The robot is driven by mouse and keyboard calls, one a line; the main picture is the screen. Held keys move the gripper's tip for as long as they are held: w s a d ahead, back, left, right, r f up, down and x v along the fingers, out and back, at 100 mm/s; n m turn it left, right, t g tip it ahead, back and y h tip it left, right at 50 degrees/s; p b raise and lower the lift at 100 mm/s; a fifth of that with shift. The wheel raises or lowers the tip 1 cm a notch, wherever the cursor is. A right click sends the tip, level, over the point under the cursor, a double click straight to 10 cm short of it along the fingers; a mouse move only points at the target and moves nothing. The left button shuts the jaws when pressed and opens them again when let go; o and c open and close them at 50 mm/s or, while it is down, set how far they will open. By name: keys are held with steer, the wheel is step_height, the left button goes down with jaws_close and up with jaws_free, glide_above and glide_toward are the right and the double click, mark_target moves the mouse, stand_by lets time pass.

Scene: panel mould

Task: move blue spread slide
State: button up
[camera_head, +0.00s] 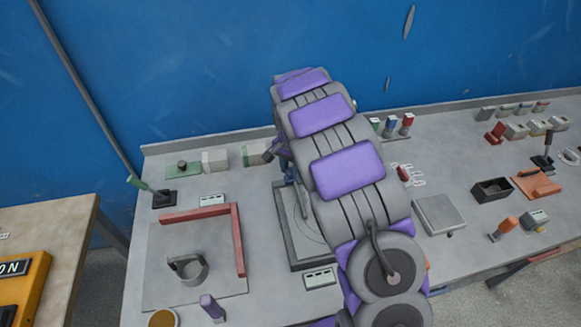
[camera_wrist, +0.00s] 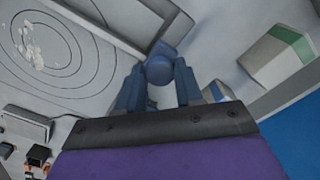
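The blue spread slide shows as a rounded blue knob (camera_wrist: 159,70) in the wrist view, at the edge of a pale framed panel (camera_wrist: 98,22). My gripper (camera_wrist: 160,78) has its two blue fingers on either side of the knob, seemingly touching it. In the head view my gripper (camera_head: 291,178) is at the back edge of the grey square mould (camera_head: 296,262), which has ring marks on its face. My purple and grey arm hides the mould's right part and most of the slide.
A red L-shaped bar (camera_head: 239,240) and a grey ring clamp (camera_head: 188,269) lie on a plate to the left. Pale blocks (camera_head: 215,161) stand along the back; one with a green top (camera_wrist: 278,50) is near my gripper. A grey box (camera_head: 438,214) stands at right.

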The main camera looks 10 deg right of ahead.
jaws_close()
steer(key=shift+a, duration=0.1)
steer(key=a+p, duration=0.2)
steer(key=a, duration=0.4)
steer(key=shift+p, duration=0.35)
steer(key=shift+w+r, duration=0.1)
